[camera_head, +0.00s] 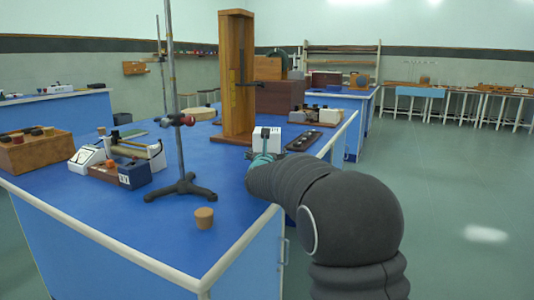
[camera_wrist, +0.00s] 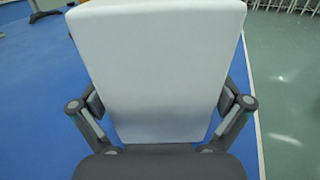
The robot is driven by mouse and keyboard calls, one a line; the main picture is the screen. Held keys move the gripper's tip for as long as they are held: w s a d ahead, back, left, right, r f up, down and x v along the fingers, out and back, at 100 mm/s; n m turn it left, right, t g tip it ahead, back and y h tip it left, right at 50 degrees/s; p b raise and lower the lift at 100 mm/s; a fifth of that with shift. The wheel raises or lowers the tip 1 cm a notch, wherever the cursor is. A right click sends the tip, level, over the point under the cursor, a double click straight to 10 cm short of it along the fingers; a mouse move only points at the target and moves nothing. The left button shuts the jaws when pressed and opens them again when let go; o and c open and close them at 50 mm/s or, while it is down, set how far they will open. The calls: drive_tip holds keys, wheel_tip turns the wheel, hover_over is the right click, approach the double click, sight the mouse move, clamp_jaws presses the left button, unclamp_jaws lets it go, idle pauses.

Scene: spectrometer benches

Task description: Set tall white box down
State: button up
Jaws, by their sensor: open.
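The tall white box (camera_head: 268,141) is on the blue bench (camera_head: 232,178), beyond the end of my arm in the head view. My arm hides its lower part there. In the wrist view the white box (camera_wrist: 160,70) fills the middle, with its broad face towards me. My gripper (camera_wrist: 162,104) is open, with one finger on each side of the box. The fingers are very close to the box's sides; I cannot tell whether they touch. My gripper also shows in the head view (camera_head: 263,157). The box's base is hidden.
A dark tray (camera_head: 303,140) lies just right of the box. A wooden frame (camera_head: 237,80) stands behind it. A retort stand (camera_head: 180,190) and a cork (camera_head: 204,218) are to the left. The bench's right edge is close to my arm.

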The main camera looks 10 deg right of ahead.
drive_tip(key=shift+r, duration=0.15)
drive_tip(key=b+v, duration=0.2)
drive_tip(key=v, duration=1)
idle(1.7)
